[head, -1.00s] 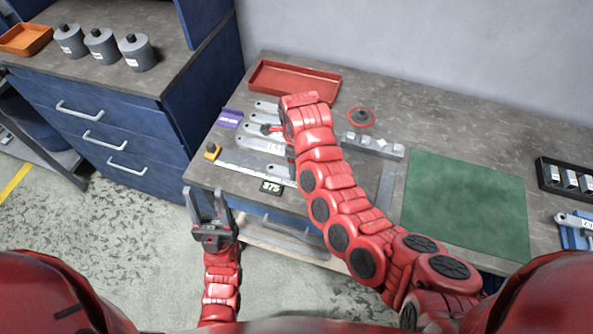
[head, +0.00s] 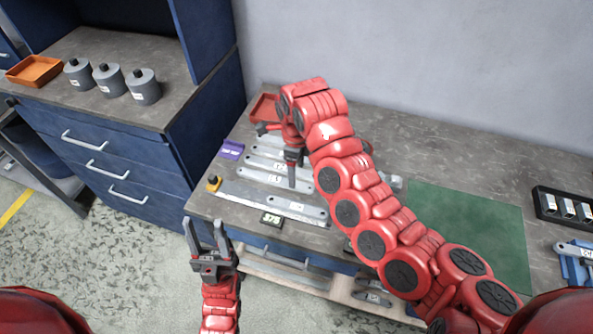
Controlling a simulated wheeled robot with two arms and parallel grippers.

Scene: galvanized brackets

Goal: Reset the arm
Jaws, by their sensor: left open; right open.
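My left gripper (head: 205,222) is open and empty. It points up in front of the table's left front corner, over the floor. My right arm reaches across the table from the lower right. My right gripper (head: 278,154) is open above the row of flat grey galvanized brackets (head: 262,177), with nothing visible between its fingers. Several brackets lie side by side on the table, and some are partly hidden by the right gripper and arm. A long metal strip (head: 265,199) lies nearest the front edge.
A green mat (head: 480,215) and a black holder (head: 563,207) are on the right. A purple label (head: 231,150) and a black tag (head: 271,220) lie near the brackets. Grey canisters (head: 109,80) stand on the left cabinet.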

